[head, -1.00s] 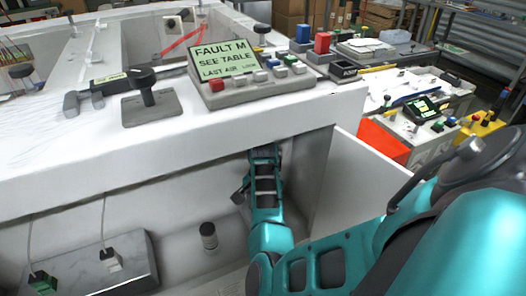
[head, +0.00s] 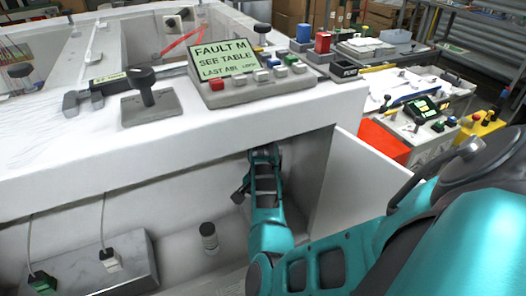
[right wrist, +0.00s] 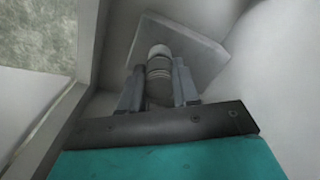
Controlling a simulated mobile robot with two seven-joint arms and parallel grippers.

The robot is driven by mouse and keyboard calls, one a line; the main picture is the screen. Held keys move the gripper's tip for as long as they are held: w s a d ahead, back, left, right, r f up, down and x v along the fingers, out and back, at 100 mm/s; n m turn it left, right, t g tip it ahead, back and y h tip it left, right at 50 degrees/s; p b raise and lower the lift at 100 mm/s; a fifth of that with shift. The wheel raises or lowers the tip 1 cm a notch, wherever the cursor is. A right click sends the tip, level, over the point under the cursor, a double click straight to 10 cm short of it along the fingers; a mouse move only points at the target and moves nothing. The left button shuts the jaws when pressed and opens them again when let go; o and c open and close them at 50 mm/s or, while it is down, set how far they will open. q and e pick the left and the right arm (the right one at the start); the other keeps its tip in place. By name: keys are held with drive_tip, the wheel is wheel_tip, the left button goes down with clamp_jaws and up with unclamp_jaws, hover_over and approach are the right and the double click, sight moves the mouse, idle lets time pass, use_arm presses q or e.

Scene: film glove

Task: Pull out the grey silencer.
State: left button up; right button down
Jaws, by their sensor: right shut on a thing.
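The grey silencer (right wrist: 158,78) shows in the right wrist view as a short ribbed cylinder with a pale band at its far end, in front of a light grey square plate (right wrist: 190,48). My right gripper (right wrist: 158,85) has its two fingers on either side of the silencer, shut on it. In the head view my right arm reaches into the open bay under the white bench, and the right gripper (head: 262,158) is up near the bay's upper edge. The silencer is hidden there. My left gripper is not in view.
A small dark cylinder (head: 209,238) stands on the bay floor, left of my arm. A metal box (head: 112,262) with cabled plugs lies at the lower left. An open white door panel (head: 357,182) is close on the right. The display panel (head: 245,72) sits on top.

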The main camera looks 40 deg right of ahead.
drive_tip(key=shift+r, duration=0.55)
drive_tip(key=shift+r, duration=1.75)
drive_tip(key=shift+r, duration=0.1)
drive_tip(key=shift+r, duration=1.4)
